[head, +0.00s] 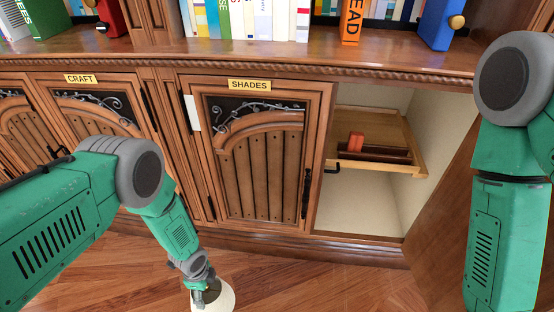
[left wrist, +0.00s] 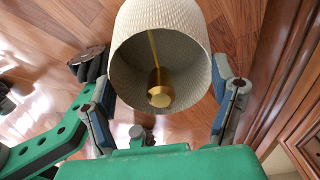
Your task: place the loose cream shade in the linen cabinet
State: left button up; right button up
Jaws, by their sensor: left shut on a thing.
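The cream shade (head: 222,301) is low at the bottom edge of the head view, partly cut off, above the wooden floor. In the left wrist view the shade (left wrist: 170,22) is a ribbed cream cone, its open end facing the camera, with a brass fitting inside. My left gripper (head: 206,293) is shut on it, one finger on each side, as the left wrist view (left wrist: 165,88) also shows. My right arm comes down at the right; its gripper is out of view. No label reading linen is in view. The cabinet labelled SHADES (head: 258,160) has its door closed.
Right of it an open compartment (head: 365,208) has a pull-out wooden tray (head: 397,163) holding a red-orange item (head: 356,142); its floor is bare. An open door (head: 445,205) stands at its right. The CRAFT cabinet (head: 95,108) is at left. Books line the shelf above.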

pick_arm(q)
jog(key=w+a+r+n, duration=0.1)
jog(key=w+r+n, duration=0.35)
jog(key=r, duration=0.55)
jog(key=w+r+n, duration=0.4)
jog(key=r+n, duration=0.1)
jog(key=r, duration=0.6)
notch_tip(320, 180, up, 19)
jog(key=s+d+n, duration=0.1)
jog(key=d+n, duration=0.1)
jog(key=n, duration=0.7)
jog(key=s+r+p, duration=0.9)
jog(key=r+p, duration=0.1)
jog(key=p, duration=0.2)
jog(key=shift+a+r+p, duration=0.15)
jog(key=shift+p, duration=0.25)
jog(key=shift+s, duration=0.1)
